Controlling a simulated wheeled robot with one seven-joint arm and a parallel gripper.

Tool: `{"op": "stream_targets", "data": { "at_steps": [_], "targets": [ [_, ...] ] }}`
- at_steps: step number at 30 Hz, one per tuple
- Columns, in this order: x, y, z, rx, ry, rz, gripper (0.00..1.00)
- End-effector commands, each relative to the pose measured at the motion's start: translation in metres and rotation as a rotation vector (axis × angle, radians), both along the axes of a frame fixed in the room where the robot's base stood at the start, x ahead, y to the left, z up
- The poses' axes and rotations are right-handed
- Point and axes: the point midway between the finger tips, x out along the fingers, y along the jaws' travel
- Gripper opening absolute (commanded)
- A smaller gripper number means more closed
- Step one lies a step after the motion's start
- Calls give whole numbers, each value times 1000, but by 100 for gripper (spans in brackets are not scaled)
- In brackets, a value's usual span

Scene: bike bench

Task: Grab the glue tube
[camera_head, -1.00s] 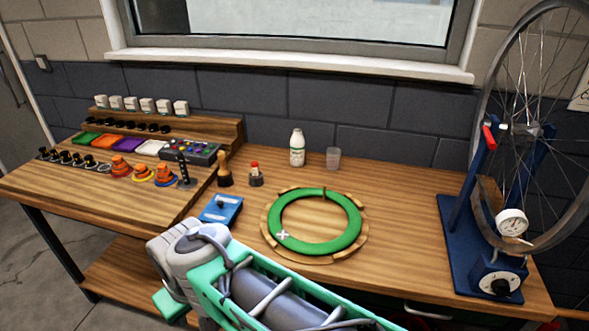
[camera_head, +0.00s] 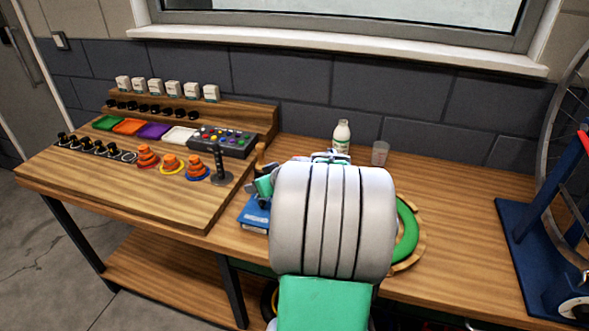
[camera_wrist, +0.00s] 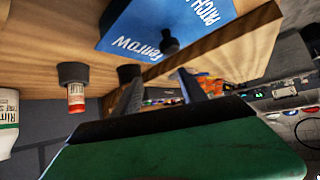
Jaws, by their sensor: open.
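The glue tube looks to be the small tube with a red cap (camera_wrist: 76,98) in a dark round holder, left of my fingers in the wrist view. In the head view my arm hides it. My gripper (camera_wrist: 157,78) is open and empty, with its two dark fingers spread apart. The tube is outside the gap between them, and I see no contact. The wrist picture is turned, with the bench top at its upper edge. In the head view my wrist and forearm cover the middle of the bench.
A blue patch box (camera_wrist: 160,28) is close to my fingers. A dark round base (camera_wrist: 128,72) is near the left finger. A white bottle (camera_head: 341,136) and clear cup (camera_head: 380,153) stand behind.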

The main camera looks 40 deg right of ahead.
Motion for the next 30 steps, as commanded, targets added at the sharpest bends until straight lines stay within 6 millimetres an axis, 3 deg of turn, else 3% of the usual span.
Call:
{"op": "stream_targets", "data": {
  "at_steps": [1, 3, 7, 11, 21, 30],
  "targets": [
    [-13, -48, -8, -11, -69, -64, 50],
    [-28, -96, -6, -42, -160, -125, 50],
    [-49, -142, -2, -82, -254, -192, 50],
    [-40, -151, -4, -90, -272, -198, 50],
    [13, -161, -17, -89, -269, -197, 50],
    [21, -165, -21, -91, -269, -200, 50]
  ]
}}
